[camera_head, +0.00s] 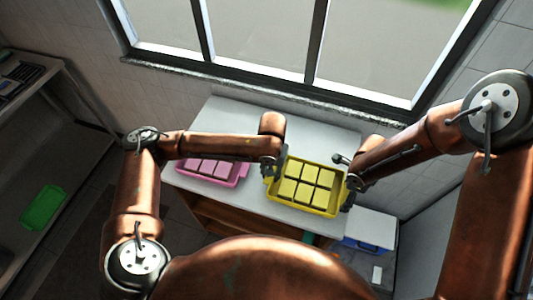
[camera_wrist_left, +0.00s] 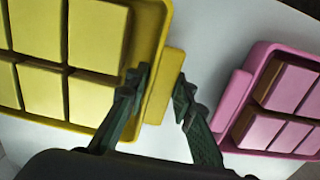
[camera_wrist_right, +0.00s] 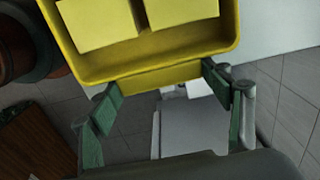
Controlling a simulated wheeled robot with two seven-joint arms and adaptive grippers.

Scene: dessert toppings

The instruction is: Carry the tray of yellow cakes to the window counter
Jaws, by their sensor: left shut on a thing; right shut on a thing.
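My right gripper (camera_head: 349,190) is shut on the right handle, which also shows in the right wrist view (camera_wrist_right: 160,78). The cakes sit inside the rim.
A pink tray (camera_head: 238,181) with pink cakes stands on the counter to the left, partly hidden by my left arm. In the left wrist view it is a short gap from the yellow tray. A window (camera_head: 270,35) is behind. A green tray (camera_head: 42,208) lies on the left shelf.

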